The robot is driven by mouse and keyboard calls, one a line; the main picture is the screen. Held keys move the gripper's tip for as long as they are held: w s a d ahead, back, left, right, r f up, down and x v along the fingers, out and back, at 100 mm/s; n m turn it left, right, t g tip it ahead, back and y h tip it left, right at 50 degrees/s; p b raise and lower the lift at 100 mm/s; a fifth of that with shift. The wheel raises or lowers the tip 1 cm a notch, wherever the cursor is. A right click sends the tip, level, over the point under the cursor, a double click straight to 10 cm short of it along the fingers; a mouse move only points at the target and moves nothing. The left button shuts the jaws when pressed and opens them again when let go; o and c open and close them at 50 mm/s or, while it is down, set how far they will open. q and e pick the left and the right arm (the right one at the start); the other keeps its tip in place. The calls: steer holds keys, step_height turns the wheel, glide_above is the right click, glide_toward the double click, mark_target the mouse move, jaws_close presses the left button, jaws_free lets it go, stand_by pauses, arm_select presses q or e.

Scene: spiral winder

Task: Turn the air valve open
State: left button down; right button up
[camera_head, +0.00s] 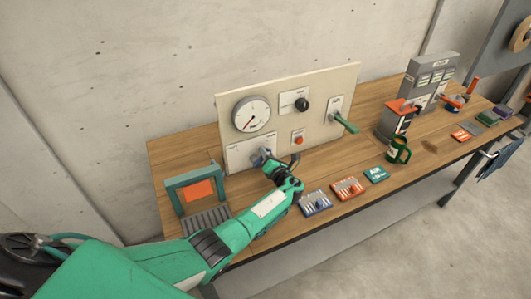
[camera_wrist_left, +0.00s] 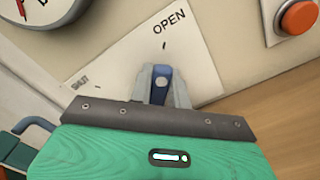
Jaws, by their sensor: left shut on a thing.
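The air valve is a blue lever (camera_head: 260,155) on the lower left of the cream panel (camera_head: 322,85). In the left wrist view the lever (camera_wrist_left: 161,82) sits between the two grey fingers of my left gripper (camera_wrist_left: 162,86), which is shut on it. In the head view my left gripper (camera_head: 272,163) reaches the panel from the front. The white label plate (camera_wrist_left: 200,65) behind the lever reads OPEN at its upper end and has smaller lettering at lower left. The lever's pivot is hidden by the fingers. My right gripper does not show.
A round gauge (camera_head: 252,114), a black knob (camera_head: 303,104), an orange button (camera_head: 298,140) and a green lever (camera_head: 345,122) are on the panel. A teal frame (camera_head: 195,181) stands at left. Several cards and a green mug (camera_head: 398,150) are at right on the wooden bench.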

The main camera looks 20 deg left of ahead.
arm_select(q)
steer(key=shift+f, duration=0.1)
stand_by(0.3)
steer(key=c, duration=1.4)
jaws_free()
steer(key=shift+o, duration=0.4)
steer(key=shift+d, duration=0.1)
steer(key=b+v, duration=0.2)
steer(key=v, duration=1.1)
steer(key=shift+s+d+b, duration=0.2)
steer(key=shift+s+b, duration=0.1)
